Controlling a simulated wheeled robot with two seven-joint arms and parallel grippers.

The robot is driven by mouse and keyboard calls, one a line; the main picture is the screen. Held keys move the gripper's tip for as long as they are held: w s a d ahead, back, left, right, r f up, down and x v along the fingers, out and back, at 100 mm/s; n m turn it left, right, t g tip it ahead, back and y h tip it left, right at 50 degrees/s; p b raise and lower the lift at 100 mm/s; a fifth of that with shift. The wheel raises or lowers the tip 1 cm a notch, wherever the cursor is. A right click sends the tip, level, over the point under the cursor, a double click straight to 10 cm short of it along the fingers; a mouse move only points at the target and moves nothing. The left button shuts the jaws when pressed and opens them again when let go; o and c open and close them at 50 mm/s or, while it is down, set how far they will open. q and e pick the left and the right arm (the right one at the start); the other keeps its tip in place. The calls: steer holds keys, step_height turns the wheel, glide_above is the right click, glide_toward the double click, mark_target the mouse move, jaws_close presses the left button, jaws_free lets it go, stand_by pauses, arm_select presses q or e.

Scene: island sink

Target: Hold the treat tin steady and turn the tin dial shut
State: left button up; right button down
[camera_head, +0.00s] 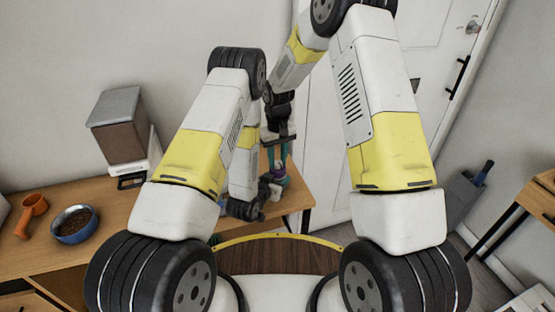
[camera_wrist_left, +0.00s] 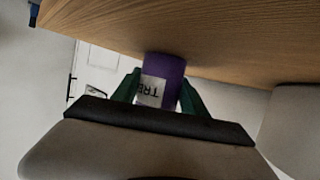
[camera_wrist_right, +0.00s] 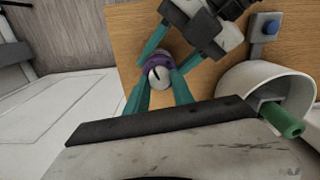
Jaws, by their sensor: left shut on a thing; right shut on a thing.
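The treat tin is purple and stands on the wooden counter. In the left wrist view the tin (camera_wrist_left: 165,68) shows a white label with partly visible letters. My left gripper (camera_wrist_left: 160,92) is shut on its side with green fingers. In the right wrist view the tin (camera_wrist_right: 157,61) is seen from above, with the pale dial (camera_wrist_right: 159,78) on top, crossed by a dark line. My right gripper (camera_wrist_right: 160,82) is shut on the dial from above. In the head view the tin (camera_head: 280,172) is small and partly hidden by both grippers.
A blue-topped object (camera_wrist_right: 268,28) is beyond. A kibble bowl (camera_head: 75,239), orange scoop (camera_head: 32,212) and brown bin (camera_head: 120,140) occupy the counter's left part.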

mark_target(277, 162)
stand_by(0.4)
steer(key=c, duration=1.1)
jaws_free()
steer(key=shift+o, duration=0.2)
steer(key=shift+r, duration=0.1)
step_height(277, 162, up, 12)
arm_select(q)
steer(key=o, duration=1.6)
